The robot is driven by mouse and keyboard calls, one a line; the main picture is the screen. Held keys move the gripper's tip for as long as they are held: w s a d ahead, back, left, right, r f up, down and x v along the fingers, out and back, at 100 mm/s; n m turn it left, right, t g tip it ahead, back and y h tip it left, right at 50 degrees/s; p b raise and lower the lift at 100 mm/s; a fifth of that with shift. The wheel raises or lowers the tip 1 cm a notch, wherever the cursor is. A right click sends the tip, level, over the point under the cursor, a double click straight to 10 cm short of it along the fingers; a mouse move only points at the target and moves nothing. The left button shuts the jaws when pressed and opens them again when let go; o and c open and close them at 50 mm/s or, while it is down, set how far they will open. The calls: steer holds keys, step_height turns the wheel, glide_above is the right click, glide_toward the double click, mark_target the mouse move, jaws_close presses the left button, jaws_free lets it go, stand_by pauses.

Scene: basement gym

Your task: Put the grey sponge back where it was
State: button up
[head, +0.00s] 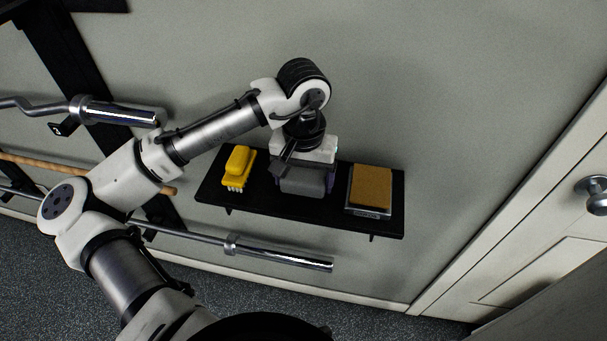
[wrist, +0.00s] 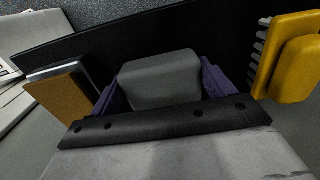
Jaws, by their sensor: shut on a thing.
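The grey sponge (head: 303,181) is at the middle of a black wall shelf (head: 335,216) in the head view. In the wrist view the grey sponge (wrist: 160,78) sits between the two purple fingers of my gripper (wrist: 160,85), which is shut on it. My gripper (head: 303,180) comes from above, at the middle of the shelf. I cannot tell whether the sponge's underside touches the shelf.
A yellow brush (head: 238,168) stands on the shelf to the left of the sponge. A box with a brown-orange top (head: 371,187) stands to the right. Barbells (head: 285,256) hang on a rack at the left. A door (head: 555,265) is at the right.

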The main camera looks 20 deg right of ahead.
mark_target(304, 177)
steer(key=o, duration=0.9)
steer(key=shift+f, duration=0.1)
step_height(304, 177, up, 12)
steer(key=shift+r+b, duration=0.2)
steer(key=shift+b, duration=0.5)
